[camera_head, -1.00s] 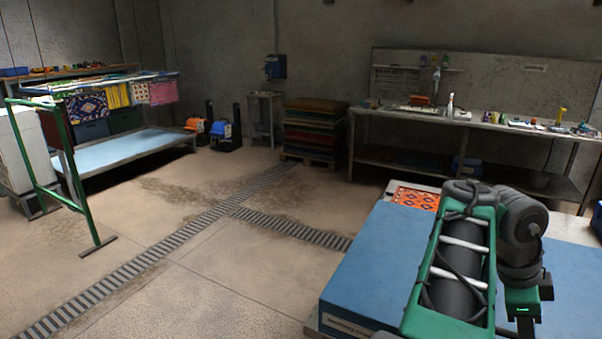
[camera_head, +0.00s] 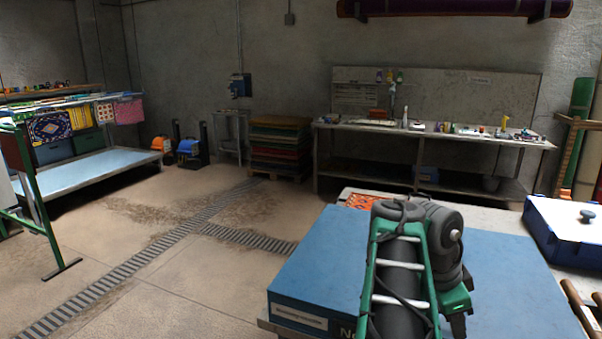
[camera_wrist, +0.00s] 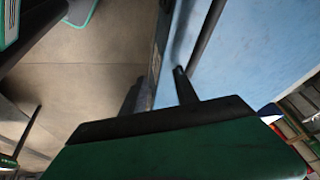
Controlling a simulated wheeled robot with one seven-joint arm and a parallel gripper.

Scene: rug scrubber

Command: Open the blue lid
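A broad flat blue lid (camera_head: 480,260) covers the large low unit in front of me, with a white label on its front side. It lies level and looks closed. My folded arm hides part of it. The blue surface also fills the upper right of the wrist view (camera_wrist: 255,50). My gripper (camera_wrist: 182,80) shows there as a green body with a dark edge and one thin dark finger, close to the blue surface. I see no object held. Its opening cannot be made out.
A blue box (camera_head: 565,235) with a white top and dark knob stands at the right. An orange patterned rug piece (camera_head: 362,201) lies behind the blue surface. A workbench (camera_head: 440,134) with bottles stands at the back.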

